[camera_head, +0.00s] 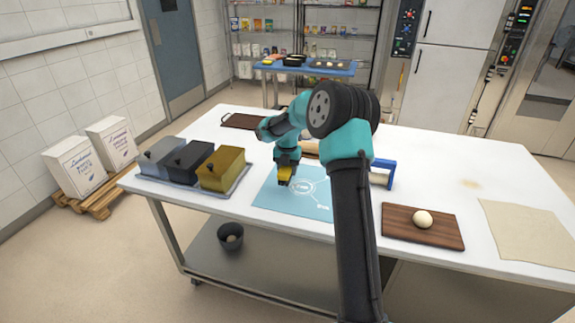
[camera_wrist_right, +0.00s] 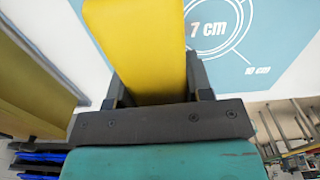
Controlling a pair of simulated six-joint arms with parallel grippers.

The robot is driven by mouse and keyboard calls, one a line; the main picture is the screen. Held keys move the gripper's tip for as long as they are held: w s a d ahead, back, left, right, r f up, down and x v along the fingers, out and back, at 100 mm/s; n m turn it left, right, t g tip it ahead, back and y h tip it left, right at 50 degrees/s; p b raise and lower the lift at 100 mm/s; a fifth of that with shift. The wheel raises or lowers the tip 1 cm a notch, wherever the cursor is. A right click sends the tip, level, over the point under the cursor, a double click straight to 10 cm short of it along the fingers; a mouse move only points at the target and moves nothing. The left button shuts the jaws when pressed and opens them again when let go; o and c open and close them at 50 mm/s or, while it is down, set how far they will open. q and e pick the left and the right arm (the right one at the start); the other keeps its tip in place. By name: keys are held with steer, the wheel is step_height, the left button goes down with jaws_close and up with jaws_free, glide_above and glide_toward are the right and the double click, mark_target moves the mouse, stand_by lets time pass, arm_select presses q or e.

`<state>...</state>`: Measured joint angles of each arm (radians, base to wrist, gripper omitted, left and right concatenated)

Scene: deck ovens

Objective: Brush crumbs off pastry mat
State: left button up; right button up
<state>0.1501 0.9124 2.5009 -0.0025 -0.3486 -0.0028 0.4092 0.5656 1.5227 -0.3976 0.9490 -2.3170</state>
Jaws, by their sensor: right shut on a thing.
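The blue pastry mat (camera_head: 308,207) lies flat on the white table, with printed circles that read "7 cm" and "10 cm" in the right wrist view (camera_wrist_right: 285,45). My right gripper (camera_head: 286,165) is over the mat's left part, pointing down. It is shut on a yellow tool (camera_head: 285,174), seen large between the fingers in the right wrist view (camera_wrist_right: 140,45); its working end is out of that view. I cannot make out any crumbs on the mat. My left gripper is not in view.
A tray (camera_head: 180,186) with grey, black and yellow (camera_head: 223,168) bins stands left of the mat. A blue-handled item (camera_head: 388,172) is partly behind my arm. A wooden board (camera_head: 400,228) with a dough ball (camera_head: 423,219) and a beige sheet (camera_head: 530,235) lie right. A dark bin (camera_head: 230,237) is below.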

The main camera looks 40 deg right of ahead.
mark_target(296, 186)
steer(key=shift+f, duration=1.95)
steer(key=shift+s+d+f, duration=0.35)
steer(key=shift+s+d, duration=0.05)
steer(key=shift+s, duration=0.35)
steer(key=shift+s+d+f, duration=0.3)
steer(key=shift+s+d, duration=0.1)
steer(key=shift+s, duration=0.35)
steer(key=shift+c, duration=0.3)
steer(key=shift+s+d, duration=0.2)
steer(key=shift+s, duration=0.1)
steer(key=shift+w+a, duration=0.15)
steer(key=shift+w, duration=0.1)
steer(key=shift+w+a, duration=0.4)
steer(key=shift+w, duration=0.3)
steer(key=shift+w+a, duration=0.35)
steer(key=shift+w, duration=0.35)
steer(key=shift+w+a+r, duration=0.15)
steer(key=shift+w+r, duration=0.05)
steer(key=shift+r, duration=3.95)
